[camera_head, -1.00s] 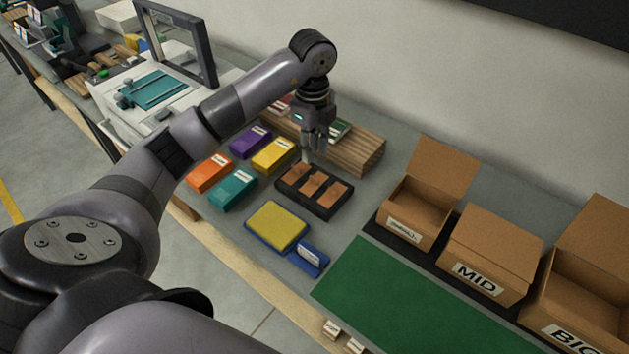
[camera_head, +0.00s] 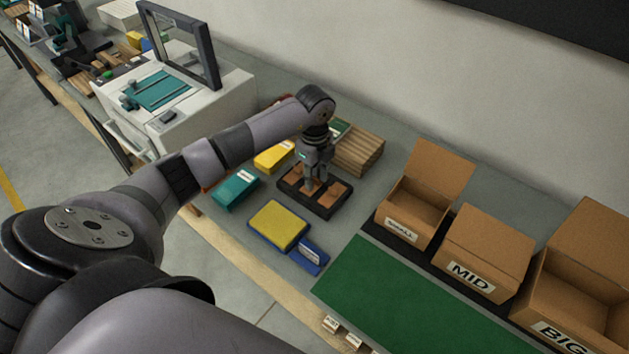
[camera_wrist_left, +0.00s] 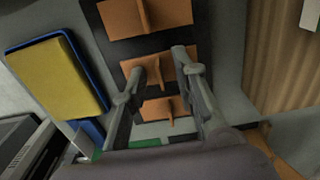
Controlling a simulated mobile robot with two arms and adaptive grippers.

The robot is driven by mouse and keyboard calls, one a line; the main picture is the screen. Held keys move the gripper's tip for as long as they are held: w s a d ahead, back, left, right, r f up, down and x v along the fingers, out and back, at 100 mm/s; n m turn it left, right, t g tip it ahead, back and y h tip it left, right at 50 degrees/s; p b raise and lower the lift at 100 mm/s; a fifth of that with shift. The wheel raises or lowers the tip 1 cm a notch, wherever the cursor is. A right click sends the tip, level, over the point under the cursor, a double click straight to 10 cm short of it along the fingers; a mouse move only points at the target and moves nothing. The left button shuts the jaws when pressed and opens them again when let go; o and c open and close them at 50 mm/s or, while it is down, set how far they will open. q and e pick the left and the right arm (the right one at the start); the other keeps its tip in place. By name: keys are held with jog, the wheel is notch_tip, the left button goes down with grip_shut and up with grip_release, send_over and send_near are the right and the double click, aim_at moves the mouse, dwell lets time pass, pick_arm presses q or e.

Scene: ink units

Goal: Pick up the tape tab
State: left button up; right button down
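A black tray (camera_head: 315,207) on the bench holds three flat orange-brown tape tabs, each with an upright fin. The right-hand tab (camera_head: 336,192) shows clearly in the head view; the others are partly hidden by my left gripper. My left gripper (camera_head: 315,186) points down over the tray's middle. In the left wrist view its fingers (camera_wrist_left: 159,66) are spread, one on each side of the middle tab's (camera_wrist_left: 155,71) fin, with gaps to it. One tab (camera_wrist_left: 146,16) lies above it in that view, another (camera_wrist_left: 166,108) below it. My right gripper is out of view.
A yellow pad in a blue tray (camera_head: 278,226) lies in front of the black tray. Teal (camera_head: 236,191) and yellow (camera_head: 273,157) boxes are to its left, a wooden slatted rack (camera_head: 361,152) behind.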

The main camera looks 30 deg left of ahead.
pick_arm(q)
jog(key=shift+c, duration=0.4)
grip_shut()
notch_tip(320, 180, up, 11)
jog(key=b, duration=0.3)
notch_tip(320, 180, up, 9)
jog(key=p, duration=0.1)
send_over(315, 180)
jog(key=shift+s+d, duration=0.2)
jog(key=shift+s, duration=0.25)
